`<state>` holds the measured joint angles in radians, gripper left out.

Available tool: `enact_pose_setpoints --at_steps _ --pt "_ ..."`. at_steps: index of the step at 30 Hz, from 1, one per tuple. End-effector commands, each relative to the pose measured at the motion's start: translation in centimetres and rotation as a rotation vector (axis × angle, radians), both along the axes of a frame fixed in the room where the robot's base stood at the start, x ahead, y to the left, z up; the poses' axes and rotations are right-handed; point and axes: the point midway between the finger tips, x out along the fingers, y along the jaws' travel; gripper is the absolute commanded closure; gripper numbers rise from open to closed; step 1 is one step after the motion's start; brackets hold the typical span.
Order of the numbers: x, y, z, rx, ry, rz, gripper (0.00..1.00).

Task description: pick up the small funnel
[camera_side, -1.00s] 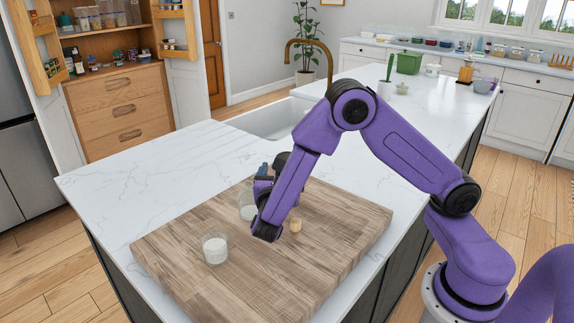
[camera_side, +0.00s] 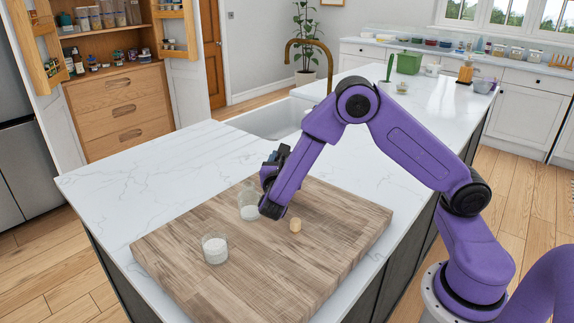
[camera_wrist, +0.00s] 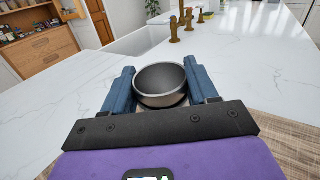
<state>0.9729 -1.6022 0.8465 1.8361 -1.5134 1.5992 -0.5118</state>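The small funnel (camera_wrist: 160,83) shows in the wrist view as a dark grey, round, bowl-like cup with its wide mouth facing up. Its lower part and any spout are hidden. My gripper (camera_wrist: 160,78) has one blue finger on each side of the funnel, and both fingers appear to touch its sides. In the side view my gripper (camera_side: 272,160) is above the far part of the wooden board, behind a glass flask. The funnel is hard to make out there against the dark gripper parts.
The sink (camera_side: 272,120) and brass tap (camera_side: 310,47) lie beyond. The white counter at left is clear.

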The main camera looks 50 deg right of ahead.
Motion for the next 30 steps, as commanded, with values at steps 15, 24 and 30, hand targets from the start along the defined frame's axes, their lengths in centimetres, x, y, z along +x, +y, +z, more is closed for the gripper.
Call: enact_pose_setpoints --at_steps 15,24,30 --pt "0.0 0.0 0.3 0.001 -0.001 0.000 0.73" --pt "0.0 0.0 3.2 0.003 -0.004 0.000 0.73" --pt "-2.3 0.4 6.0 0.002 -0.003 0.003 0.73"
